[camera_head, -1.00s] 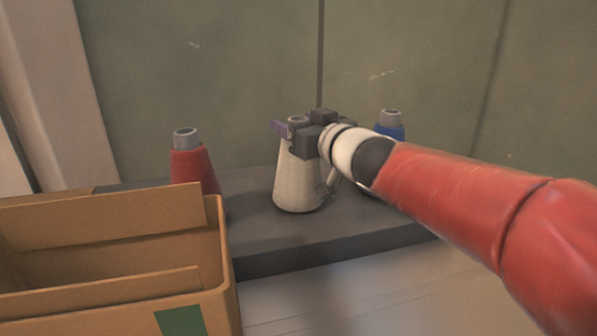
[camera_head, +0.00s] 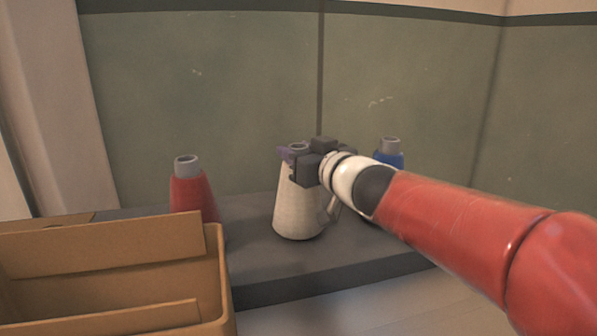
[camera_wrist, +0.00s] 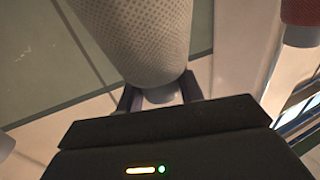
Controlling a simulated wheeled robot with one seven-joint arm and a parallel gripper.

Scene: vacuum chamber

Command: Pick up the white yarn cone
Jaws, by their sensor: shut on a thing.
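The white yarn cone (camera_head: 298,212) stands upright in the head view, over the dark grey ledge; whether its base touches the ledge I cannot tell. My gripper (camera_head: 297,154) is shut on the cone's narrow grey top, coming from the right. In the wrist view the cone's dotted white body (camera_wrist: 142,38) fills the upper middle. Its grey tip sits between the two fingers of my gripper (camera_wrist: 160,97).
A red cone (camera_head: 193,193) stands left of the white one, and a blue cone (camera_head: 389,156) stands behind my arm at right. An open cardboard box (camera_head: 215,285) is at front left. The dark grey ledge (camera_head: 275,275) runs below a green wall.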

